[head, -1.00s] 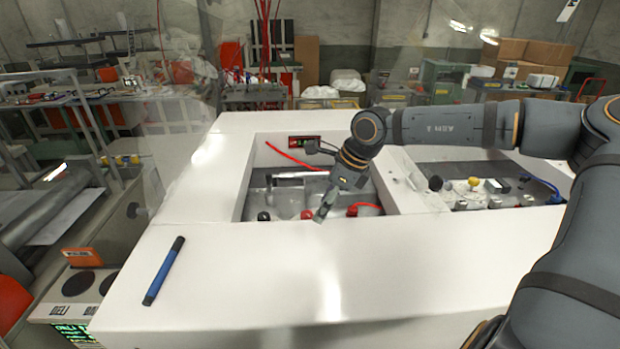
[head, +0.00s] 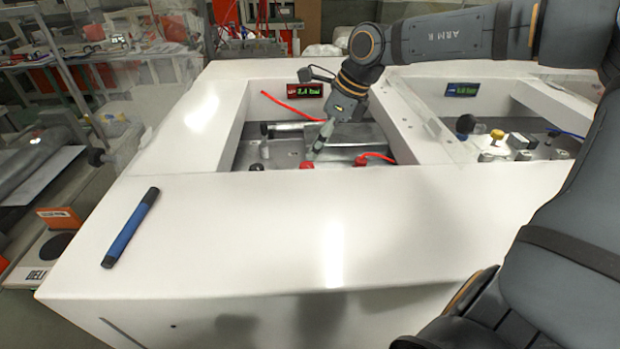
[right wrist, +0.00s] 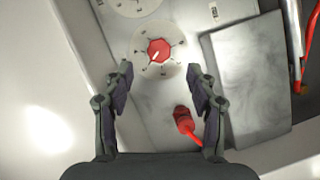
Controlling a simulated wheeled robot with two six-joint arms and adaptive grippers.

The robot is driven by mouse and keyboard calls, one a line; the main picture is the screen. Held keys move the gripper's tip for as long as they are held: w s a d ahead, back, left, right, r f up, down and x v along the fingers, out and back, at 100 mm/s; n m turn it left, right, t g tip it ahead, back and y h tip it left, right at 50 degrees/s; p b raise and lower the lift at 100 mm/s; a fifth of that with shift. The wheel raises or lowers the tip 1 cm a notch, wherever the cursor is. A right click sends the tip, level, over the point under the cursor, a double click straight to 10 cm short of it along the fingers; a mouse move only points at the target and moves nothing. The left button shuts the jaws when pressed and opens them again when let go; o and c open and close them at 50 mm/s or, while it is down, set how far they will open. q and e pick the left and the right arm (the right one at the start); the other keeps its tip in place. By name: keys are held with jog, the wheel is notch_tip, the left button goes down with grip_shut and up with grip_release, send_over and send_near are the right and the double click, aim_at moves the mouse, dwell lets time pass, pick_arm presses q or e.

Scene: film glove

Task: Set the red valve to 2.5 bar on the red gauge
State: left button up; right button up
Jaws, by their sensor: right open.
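The red valve (head: 306,165) is a small red knob in the left recess of the white bench. In the right wrist view the red knob (right wrist: 159,50) sits on a round white dial with marks, with a pale pointer line toward the lower left. The red gauge (head: 308,91) is a small display on the recess's back wall; it seems to read about 2.4 bar, though the digits are small. My right gripper (right wrist: 159,73) is open, its fingers apart on either side below the knob, not closed on it. In the head view the gripper (head: 314,154) is just above the knob.
A red plug with a red hose (right wrist: 183,122) lies close to the right finger. A grey metal block (right wrist: 245,80) stands right of the dial. A blue pen (head: 131,228) lies on the bench. A second recess with a blue gauge (head: 461,90) is at the right.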

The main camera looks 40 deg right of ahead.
aim_at(309, 165)
jog(key=shift+p+x, duration=0.35)
jog(key=shift+x, duration=0.8)
jog(key=p+x, duration=0.1)
jog(key=x, duration=0.3)
jog(key=shift+f, duration=0.15)
pick_arm(q)
jog(key=shift+s+a, duration=0.15)
jog(key=shift+s, duration=0.7)
pick_arm(e)
jog(key=c, duration=1.2)
jog(key=shift+o, duration=0.2)
jog(key=shift+f+b, duration=0.3)
jog(key=shift+b, duration=0.55)
jog(key=shift+m+b, duration=0.4)
jog(key=shift+m, duration=0.1)
jog(key=shift+r+h, duration=0.2)
jog(key=shift+h, duration=0.1)
pick_arm(q)
notch_tip(309, 165, down, 2)
jog(key=shift+w+a+f, duration=0.1)
jog(key=shift+f, duration=0.1)
pick_arm(e)
jog(key=shift+r, duration=0.1)
